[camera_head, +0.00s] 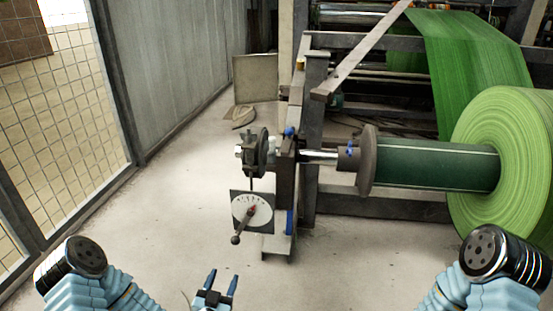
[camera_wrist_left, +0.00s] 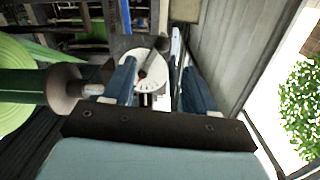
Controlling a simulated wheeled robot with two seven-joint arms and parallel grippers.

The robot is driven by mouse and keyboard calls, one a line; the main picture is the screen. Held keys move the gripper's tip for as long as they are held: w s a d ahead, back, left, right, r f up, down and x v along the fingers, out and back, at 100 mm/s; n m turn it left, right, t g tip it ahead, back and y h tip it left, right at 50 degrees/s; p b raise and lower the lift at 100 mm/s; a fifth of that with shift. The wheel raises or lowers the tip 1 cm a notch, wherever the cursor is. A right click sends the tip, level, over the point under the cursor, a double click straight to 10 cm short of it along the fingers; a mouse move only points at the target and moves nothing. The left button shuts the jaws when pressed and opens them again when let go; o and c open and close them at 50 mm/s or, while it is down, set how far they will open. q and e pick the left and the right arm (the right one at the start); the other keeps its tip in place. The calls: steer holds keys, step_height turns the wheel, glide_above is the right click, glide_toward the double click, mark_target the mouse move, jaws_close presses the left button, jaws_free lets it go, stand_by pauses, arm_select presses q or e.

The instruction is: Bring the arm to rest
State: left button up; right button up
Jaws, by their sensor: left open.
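My left gripper (camera_head: 221,284) shows at the bottom of the head view, with its two blue fingers pointing up and apart. It is open, with nothing between its fingers in that view. It is low in the picture, below the white dial (camera_head: 244,212) with a dark-knobbed lever (camera_head: 236,239). In the left wrist view the open fingers of the left gripper (camera_wrist_left: 158,88) frame the dial (camera_wrist_left: 154,74), which is beyond them. I see no contact with it. My right arm shows at the lower right of the head view, but its gripper is out of the picture.
The machine's metal post (camera_head: 312,140) carries a shaft with a dark green core (camera_head: 430,164) and a large green roll (camera_head: 505,160) at right. A mesh fence (camera_head: 60,110) and grey wall panel (camera_head: 170,60) stand at left. The pale floor (camera_head: 150,225) between is clear.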

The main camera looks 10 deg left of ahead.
arm_select(q)
steer(key=s+d+f+g+h, duration=0.2)
steer(key=d+f+g, duration=0.2)
steer(key=d+f, duration=0.1)
steer(key=s+d+f+n+g, duration=0.2)
steer(key=s+f+g, duration=0.35)
steer(key=s, duration=0.25)
steer(key=s+d+f+n+g, duration=0.2)
steer(key=s+f+g, duration=0.2)
steer(key=s+g, duration=0.35)
step_height(320, 180, up, 14)
steer(key=s+h+p, duration=0.1)
steer(key=p, duration=1.3)
steer(key=shift+s+d+f+p, duration=0.2)
steer(key=shift+d+p, duration=0.1)
steer(key=shift+d, duration=0.15)
